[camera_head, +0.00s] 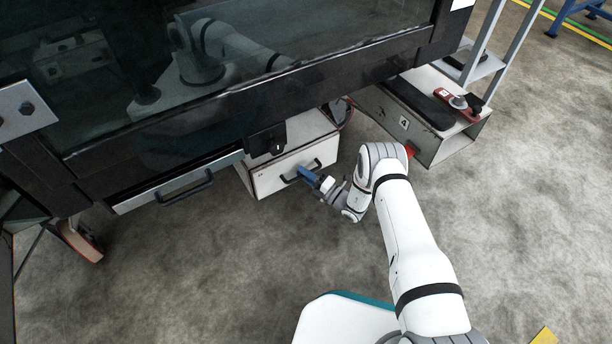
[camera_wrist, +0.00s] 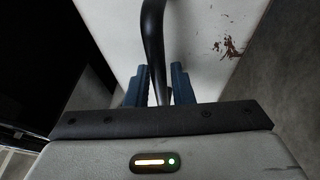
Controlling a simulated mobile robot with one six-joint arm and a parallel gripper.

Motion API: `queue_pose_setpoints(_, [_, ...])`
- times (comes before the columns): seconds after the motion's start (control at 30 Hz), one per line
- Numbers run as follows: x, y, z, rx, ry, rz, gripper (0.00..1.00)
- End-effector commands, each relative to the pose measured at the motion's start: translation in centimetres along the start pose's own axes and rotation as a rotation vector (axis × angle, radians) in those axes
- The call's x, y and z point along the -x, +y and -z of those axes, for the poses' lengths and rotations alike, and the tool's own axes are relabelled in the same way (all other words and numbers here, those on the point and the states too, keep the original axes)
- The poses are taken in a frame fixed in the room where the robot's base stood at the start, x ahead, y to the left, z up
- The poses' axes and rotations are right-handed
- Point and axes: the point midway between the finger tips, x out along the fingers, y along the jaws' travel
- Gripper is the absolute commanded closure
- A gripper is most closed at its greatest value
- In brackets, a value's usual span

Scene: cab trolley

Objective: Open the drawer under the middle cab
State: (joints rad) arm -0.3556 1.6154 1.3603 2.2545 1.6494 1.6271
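A white drawer front (camera_head: 268,181) with a black bar handle (camera_head: 290,179) is under the dark-glazed cab (camera_head: 190,120). The box behind it juts out past the cab's lower edge; I cannot tell whether the drawer is open. My gripper (camera_head: 308,173) is at the handle's right part. In the wrist view the black handle (camera_wrist: 152,35) runs between the two blue fingers of my gripper (camera_wrist: 160,69). The fingers stand apart, with the handle nearer the left one and a narrow gap at the right one. The drawer front (camera_wrist: 205,50) also shows there, with reddish-brown marks.
Another drawer (camera_head: 150,197) with a black handle is to the left under the cab. An open-ended box marked 4 (camera_head: 404,124) is to the right, with a red tool (camera_head: 458,106) on it. The floor in front is clear.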

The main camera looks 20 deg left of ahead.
Motion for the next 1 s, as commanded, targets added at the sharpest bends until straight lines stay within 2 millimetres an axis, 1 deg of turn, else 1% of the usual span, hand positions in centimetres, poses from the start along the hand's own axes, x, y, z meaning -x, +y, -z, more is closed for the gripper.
queue_pose_setpoints(0.07, [0.0, 0.0, 0.0, 0.0, 0.0, 0.0, 0.8])
queue_pose_setpoints(0.3, [0.0, 0.0, 0.0, 0.0, 0.001, 0.0, 0.99])
queue_pose_setpoints(0.67, [0.0, 0.0, 0.1, 0.0, 0.001, 0.0, 1.0])
queue_pose_setpoints(0.7, [0.6, 0.1, 0.0, -0.001, 0.002, 0.002, 1.0])
queue_pose_setpoints(0.83, [0.4, 0.1, 0.0, 0.0, -0.002, 0.001, 1.0])
queue_pose_setpoints(1.0, [1.6, 0.4, -0.1, 0.0, -0.013, 0.002, 1.0])
